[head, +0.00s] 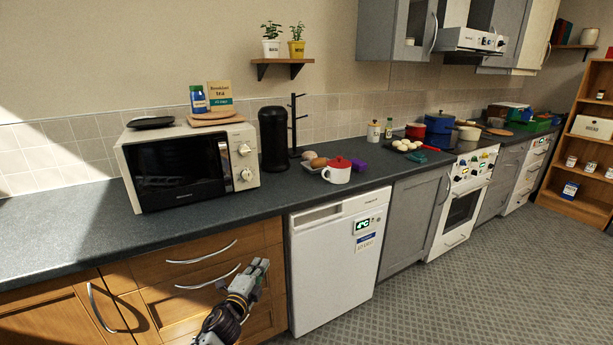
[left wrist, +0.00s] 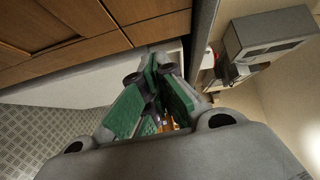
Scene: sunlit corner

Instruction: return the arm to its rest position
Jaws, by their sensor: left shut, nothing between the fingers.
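My left gripper (head: 257,270) shows in the head view, low in front of the wooden drawers (head: 190,285) and left of the white dishwasher (head: 335,262). It is shut and empty. It is below the level of the worktop. In the left wrist view its green-padded fingers (left wrist: 160,75) come together with nothing held between them. My right gripper is not in view.
Drawer handles (head: 202,252) stick out near my left gripper. The patterned floor (head: 450,290) is clear at the right.

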